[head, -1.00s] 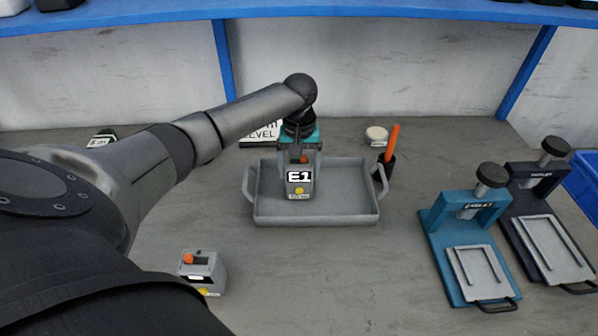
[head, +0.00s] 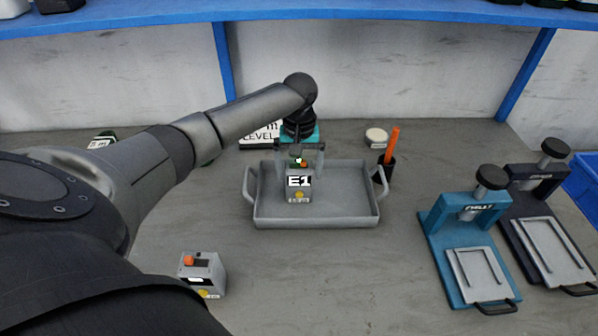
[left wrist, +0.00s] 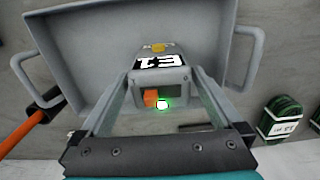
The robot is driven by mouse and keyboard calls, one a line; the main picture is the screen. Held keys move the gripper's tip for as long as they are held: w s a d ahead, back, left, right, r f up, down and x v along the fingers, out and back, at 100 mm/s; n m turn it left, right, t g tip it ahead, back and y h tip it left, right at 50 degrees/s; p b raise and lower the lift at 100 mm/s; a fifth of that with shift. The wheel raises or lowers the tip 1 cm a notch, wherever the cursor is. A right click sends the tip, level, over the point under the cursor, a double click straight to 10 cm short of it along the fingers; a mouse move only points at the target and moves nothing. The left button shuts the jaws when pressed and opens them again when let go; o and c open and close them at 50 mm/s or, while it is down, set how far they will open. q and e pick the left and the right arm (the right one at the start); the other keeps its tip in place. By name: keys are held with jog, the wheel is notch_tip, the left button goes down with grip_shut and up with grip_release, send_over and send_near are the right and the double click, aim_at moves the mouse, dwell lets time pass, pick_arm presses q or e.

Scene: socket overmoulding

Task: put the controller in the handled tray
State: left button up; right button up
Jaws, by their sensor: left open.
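A grey controller (head: 299,190) labelled E1, with an orange switch and a yellow button, stands in the left part of the grey handled tray (head: 345,218). My right gripper is not in view.
A second grey controller (head: 203,275) stands on the table at the lower left. A teal press (head: 468,245) and a dark press (head: 545,215) stand at the right.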

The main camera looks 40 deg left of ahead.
pick_arm(q)
notch_tip(320, 180, up, 11)
jog(key=p, duration=0.2)
jog(key=shift+f, duration=0.15)
